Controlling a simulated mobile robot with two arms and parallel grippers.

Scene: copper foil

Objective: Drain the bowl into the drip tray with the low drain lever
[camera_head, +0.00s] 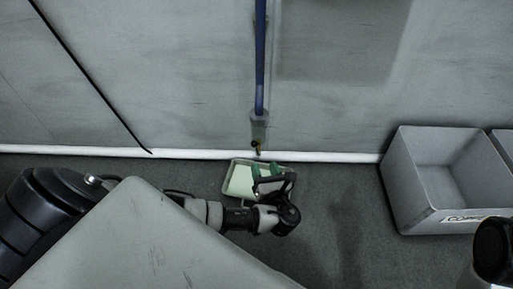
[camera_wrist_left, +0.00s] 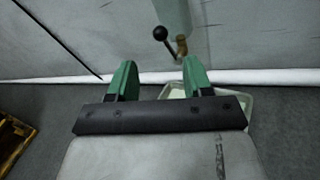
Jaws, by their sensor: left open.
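The low drain lever shows in the left wrist view as a thin rod with a black ball knob (camera_wrist_left: 160,33), set beside a brass fitting (camera_wrist_left: 181,45). The brass outlet (camera_head: 257,147) is small in the head view, at the foot of a blue upright pipe. The drip tray (camera_head: 236,187), pale and shallow, lies on the floor below it, partly covered by my left gripper (camera_head: 266,170). That gripper is open and empty, its green fingers (camera_wrist_left: 160,75) apart, pointing towards the wall; the knob appears beyond the gap between them. No bowl can be made out.
A grey bin (camera_head: 408,190) stands on the floor against the wall at the right, with another beside it. A white strip (camera_head: 200,154) runs along the wall's foot. A yellowish object (camera_wrist_left: 15,140) is at the wrist view's left edge. Floor between tray and bin is clear.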

